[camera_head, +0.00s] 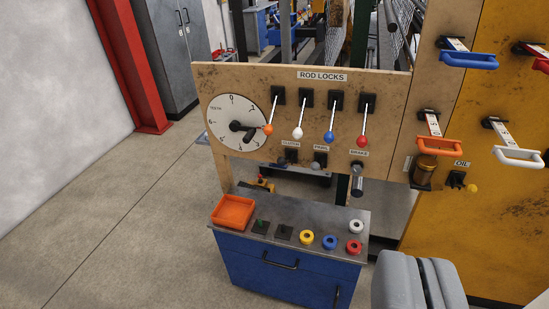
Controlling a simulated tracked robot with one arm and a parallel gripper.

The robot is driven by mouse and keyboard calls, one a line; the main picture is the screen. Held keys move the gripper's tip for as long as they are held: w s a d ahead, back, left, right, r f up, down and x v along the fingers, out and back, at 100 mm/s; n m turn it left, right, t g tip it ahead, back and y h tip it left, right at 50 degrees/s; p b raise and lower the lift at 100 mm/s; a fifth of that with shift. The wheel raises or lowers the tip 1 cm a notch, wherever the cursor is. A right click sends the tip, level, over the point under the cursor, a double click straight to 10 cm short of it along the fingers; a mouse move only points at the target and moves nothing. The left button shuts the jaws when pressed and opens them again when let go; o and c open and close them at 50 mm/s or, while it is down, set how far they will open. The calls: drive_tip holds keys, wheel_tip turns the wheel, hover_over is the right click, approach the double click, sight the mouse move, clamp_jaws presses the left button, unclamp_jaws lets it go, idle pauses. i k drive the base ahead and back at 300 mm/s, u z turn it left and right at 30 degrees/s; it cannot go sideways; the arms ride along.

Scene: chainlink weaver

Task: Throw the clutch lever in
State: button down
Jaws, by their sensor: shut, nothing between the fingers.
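The board marked ROD LOCKS (375,95) stands upright in the middle of the view. A small label that seems to read CLUTCH (291,143) is on its lower part. Just below it is a short lever on a dark plate (291,155), with its dark end low and to the left. It is too small to tell which way it is thrown. My gripper (424,264) is at the bottom right, shut and empty. It is apart from the lever, lower and to its right in the picture.
Rod lock levers with orange (268,129), white (298,133), blue (329,137) and red (362,141) knobs hang above. A grey-knobbed lever (315,165) and brake handle (357,178) sit right. A blue cabinet (285,277) stands below. Floor at left is clear.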

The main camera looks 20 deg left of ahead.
sight(281, 160)
drive_tip(key=u, duration=0.05)
drive_tip(key=i, duration=1)
drive_tip(key=z, duration=0.05)
